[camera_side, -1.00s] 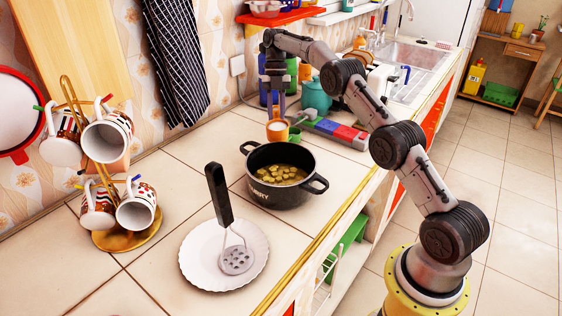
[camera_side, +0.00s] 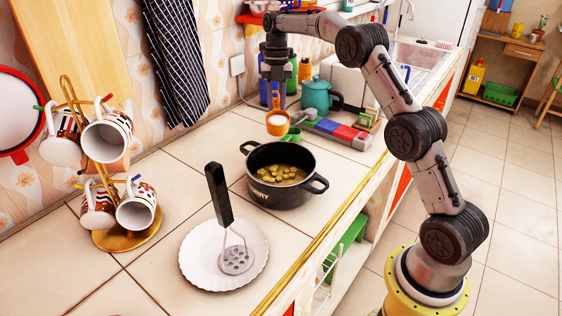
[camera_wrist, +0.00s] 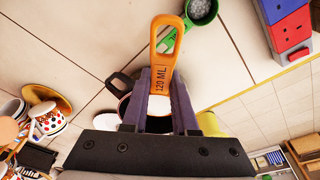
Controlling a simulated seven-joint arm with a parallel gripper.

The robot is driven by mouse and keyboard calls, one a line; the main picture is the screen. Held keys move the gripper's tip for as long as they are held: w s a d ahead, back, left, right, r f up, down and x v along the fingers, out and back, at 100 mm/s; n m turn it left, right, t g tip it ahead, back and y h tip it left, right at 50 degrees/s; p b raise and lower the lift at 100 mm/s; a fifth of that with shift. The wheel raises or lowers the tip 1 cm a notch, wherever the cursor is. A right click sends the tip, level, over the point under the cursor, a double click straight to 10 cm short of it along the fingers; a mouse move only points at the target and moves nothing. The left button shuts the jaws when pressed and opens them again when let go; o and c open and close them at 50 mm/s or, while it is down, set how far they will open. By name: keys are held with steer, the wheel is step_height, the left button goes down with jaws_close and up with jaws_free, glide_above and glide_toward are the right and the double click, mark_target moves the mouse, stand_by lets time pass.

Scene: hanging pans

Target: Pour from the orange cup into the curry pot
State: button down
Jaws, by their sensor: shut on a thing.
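My gripper (camera_side: 276,88) is shut on the handle of the orange cup (camera_side: 277,117), a measuring cup with white contents. In the side view the cup hangs above the counter at the far rim of the curry pot (camera_side: 275,197). The pot is black, stands on the tiles and holds yellowish chunks in broth. In the wrist view the orange handle (camera_wrist: 166,58) reads "120 ML" and lies between my fingers (camera_wrist: 160,100). The pot's dark rim (camera_wrist: 121,84) shows partly behind the gripper, and most of the pot is hidden there.
A green cup (camera_side: 291,135) stands behind the pot, beside coloured blocks (camera_side: 338,129) and a teal teapot (camera_side: 317,95). A white plate with a masher (camera_side: 224,255) lies in front, and a mug rack (camera_side: 125,239) stands at left.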

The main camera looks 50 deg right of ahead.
mark_target(278, 110)
steer(key=shift+s+a+r+t+h, duration=0.75)
steer(key=shift+s+a+t+h, duration=0.05)
steer(key=shift+a, duration=0.1)
steer(key=shift+s+a+r+t+h, duration=0.4)
steer(key=shift+s+a, duration=0.05)
steer(key=shift+a, duration=0.1)
stand_by(0.4)
steer(key=shift+s+a+f+t+h, duration=0.25)
steer(key=shift+s+a+t+h, duration=0.15)
steer(key=shift+s+a+h, duration=0.25)
stand_by(0.3)
steer(key=shift+s+a, duration=0.1)
steer(key=shift+a, duration=0.05)
steer(key=shift+s+a+r+t+h+p, duration=0.15)
steer(key=shift+s+a+r+t+h, duration=0.2)
steer(key=shift+t+h, duration=0.25)
steer(key=shift+s+a+r+t+h+p, duration=0.15)
steer(key=shift+s+a+r+t+h, duration=0.15)
steer(key=shift+t+h, duration=0.25)
stand_by(0.7)
steer(key=shift+s+a+f+t+h, duration=0.15)
steer(key=shift+s+a+t+h, duration=0.15)
steer(key=shift+a+t+h, duration=0.25)
steer(key=shift+s+f+h, duration=0.1)
steer(key=shift+h, duration=0.15)
